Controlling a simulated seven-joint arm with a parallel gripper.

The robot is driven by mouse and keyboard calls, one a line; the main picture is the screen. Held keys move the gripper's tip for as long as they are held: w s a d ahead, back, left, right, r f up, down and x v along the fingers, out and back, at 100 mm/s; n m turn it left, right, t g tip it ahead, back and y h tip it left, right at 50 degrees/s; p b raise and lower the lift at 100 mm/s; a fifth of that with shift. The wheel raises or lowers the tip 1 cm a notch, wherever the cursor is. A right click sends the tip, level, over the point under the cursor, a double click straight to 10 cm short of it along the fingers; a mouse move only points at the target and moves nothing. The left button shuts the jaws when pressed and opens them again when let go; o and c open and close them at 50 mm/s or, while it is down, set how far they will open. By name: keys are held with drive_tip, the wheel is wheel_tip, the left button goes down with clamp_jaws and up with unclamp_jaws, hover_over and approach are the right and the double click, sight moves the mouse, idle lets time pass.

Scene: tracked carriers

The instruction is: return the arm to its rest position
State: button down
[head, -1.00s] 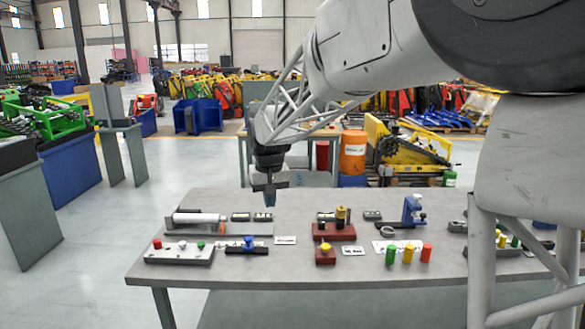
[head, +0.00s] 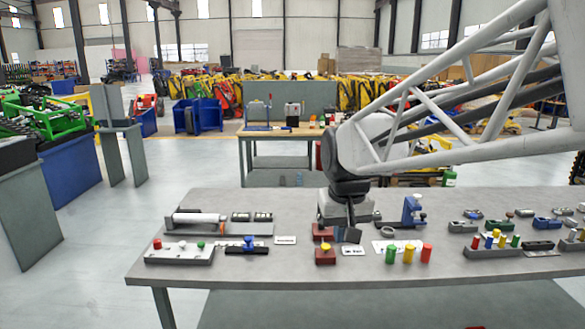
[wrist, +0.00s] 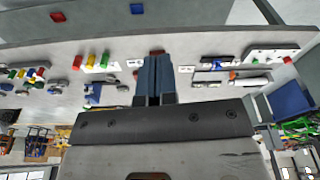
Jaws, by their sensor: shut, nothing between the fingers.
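My gripper (head: 349,234) is over the middle of the grey table (head: 300,272) in the head view. The arm reaches in from the right side of the head view. The gripper hides part of another dark red block (head: 321,230); I cannot tell its exact height above the table.
A grey carrier with red and green knobs (head: 180,253) and a tray with a white cylinder (head: 199,218) are at left. Green, yellow and red cylinders (head: 409,254) stand right of the gripper, before a blue clamp-like fixture (head: 411,211). Several small carriers fill the right end. The front strip is bare.

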drive_tip(key=s+d+f, duration=0.2)
drive_tip(key=s+d, duration=0.1)
drive_tip(key=s, duration=0.4)
drive_tip(key=s+d+f+m, duration=0.1)
drive_tip(key=s+d+f, duration=0.1)
drive_tip(key=s, duration=0.5)
drive_tip(key=s+d+f, duration=0.2)
drive_tip(key=s+d, duration=0.1)
drive_tip(key=s, duration=0.4)
drive_tip(key=shift+s+d+f+m+t, duration=0.15)
drive_tip(key=shift+d+f+m+t, duration=0.15)
drive_tip(key=shift+d+m+t, duration=0.1)
drive_tip(key=c, duration=1.8)
unclamp_jaws()
